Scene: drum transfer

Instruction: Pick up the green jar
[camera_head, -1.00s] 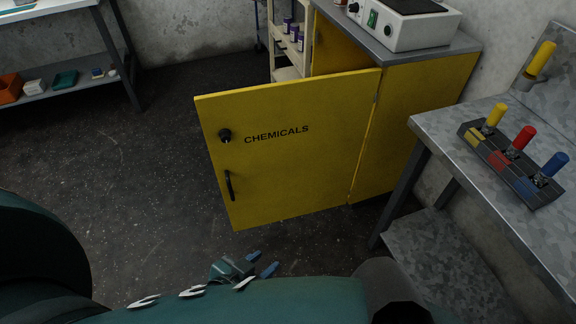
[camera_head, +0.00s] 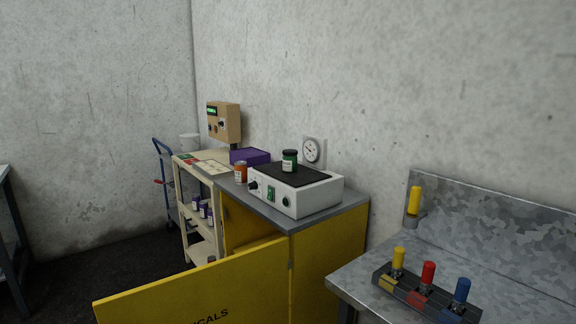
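The green jar (camera_head: 289,161) has a dark lid and a pale label. It stands upright on the black top plate of a white hot-plate-like device (camera_head: 296,192). That device sits on the grey top of the yellow cabinet (camera_head: 329,246). Neither of my grippers shows in the head view now.
The yellow cabinet door (camera_head: 200,287) stands open toward me. An orange jar (camera_head: 241,172) is left of the device, with a purple box (camera_head: 250,156) behind. A metal bench (camera_head: 350,283) with coloured handles (camera_head: 428,280) is at right. A beige shelf (camera_head: 184,220) holds purple-labelled jars.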

